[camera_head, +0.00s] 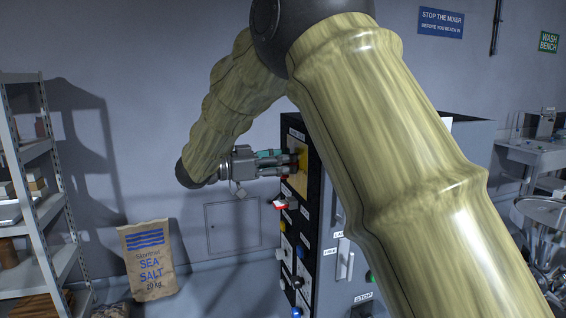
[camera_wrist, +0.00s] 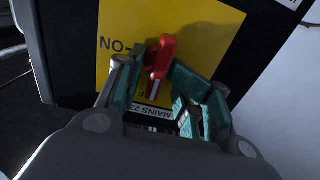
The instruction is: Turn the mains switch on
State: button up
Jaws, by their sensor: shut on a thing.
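The mains switch has a red handle (camera_wrist: 160,58) on a yellow plate (camera_wrist: 205,22), seen close up in the wrist view. The handle runs nearly up and down in that view, with a white mark at its lower end. An ON mark (camera_wrist: 115,46) reads upside down to its left. A label starting MAINS (camera_wrist: 150,111) lies below, partly hidden by my gripper. My gripper (camera_wrist: 158,68) is shut on the handle, one finger on each side. In the head view, the yellow plate (camera_head: 303,166) is near the top of the black cabinet face, with my gripper (camera_head: 297,162) against it.
The black cabinet (camera_head: 316,220) carries several knobs and labels below the plate, including a red-and-white knob (camera_head: 281,204). A sink bench (camera_head: 540,155) is at the right.

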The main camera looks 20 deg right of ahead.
jog(key=shift+s, duration=0.1)
jog(key=shift+c, duration=0.4)
